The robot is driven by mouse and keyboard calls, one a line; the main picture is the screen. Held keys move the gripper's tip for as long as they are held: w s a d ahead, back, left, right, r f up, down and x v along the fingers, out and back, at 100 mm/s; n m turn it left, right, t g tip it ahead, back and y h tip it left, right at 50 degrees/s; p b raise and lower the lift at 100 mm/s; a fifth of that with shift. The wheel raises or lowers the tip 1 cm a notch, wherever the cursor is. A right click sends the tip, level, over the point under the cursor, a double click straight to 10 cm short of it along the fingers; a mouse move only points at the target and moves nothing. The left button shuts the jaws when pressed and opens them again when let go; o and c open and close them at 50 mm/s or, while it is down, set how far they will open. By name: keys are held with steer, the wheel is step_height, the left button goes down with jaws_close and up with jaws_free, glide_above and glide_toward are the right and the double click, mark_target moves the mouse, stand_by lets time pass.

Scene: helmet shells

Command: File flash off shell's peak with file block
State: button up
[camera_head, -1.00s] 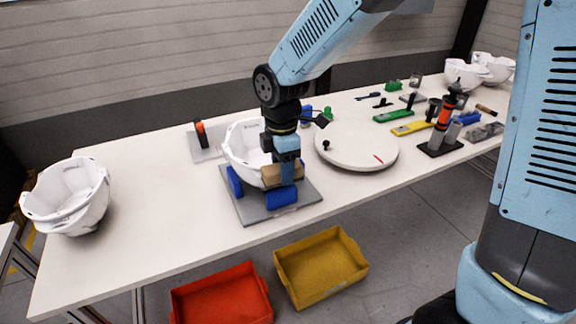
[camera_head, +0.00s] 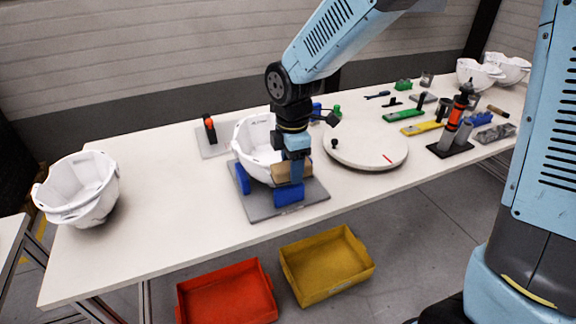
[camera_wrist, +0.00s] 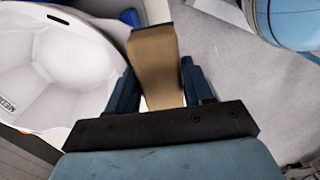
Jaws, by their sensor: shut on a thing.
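A white helmet shell (camera_head: 249,140) sits open side up in a grey fixture plate (camera_head: 257,206) with blue blocks (camera_head: 289,195) around it. My gripper (camera_head: 292,172) is at the shell's front right edge and is shut on a tan file block (camera_head: 278,172). In the wrist view the file block (camera_wrist: 156,66) lies between the two blue fingers, and the shell (camera_wrist: 62,65) is at the left, close beside it. Whether the block touches the shell's peak is hard to tell. Any flash on the peak is hidden or too small to see.
A white round turntable (camera_head: 365,150) stands right of the fixture. Nested shells (camera_head: 78,190) sit at the table's left end. Several tools, including a yellow one (camera_head: 425,128), lie at the right. A red bin (camera_head: 228,294) and a yellow bin (camera_head: 327,265) are below the front edge.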

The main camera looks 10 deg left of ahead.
steer(key=shift+r, duration=0.1)
steer(key=shift+r, duration=3.9)
steer(key=shift+n, duration=0.3)
steer(key=shift+w+d+f, duration=0.1)
steer(key=shift+w+f, duration=0.05)
steer(key=shift+f, duration=0.75)
steer(key=shift+w+f, duration=0.2)
steer(key=shift+f, duration=0.7)
steer(key=shift+w+d+f, duration=0.1)
steer(key=shift+w+f, duration=0.05)
steer(key=shift+f, duration=0.75)
steer(key=shift+f, duration=1.05)
steer(key=shift+w+d+r, duration=0.1)
steer(key=shift+w+d, duration=0.4)
steer(key=shift+d, duration=0.3)
steer(key=shift+s+a, duration=0.55)
steer(key=shift+a, duration=0.3)
steer(key=shift+s+a, duration=0.5)
steer(key=shift+a, duration=0.35)
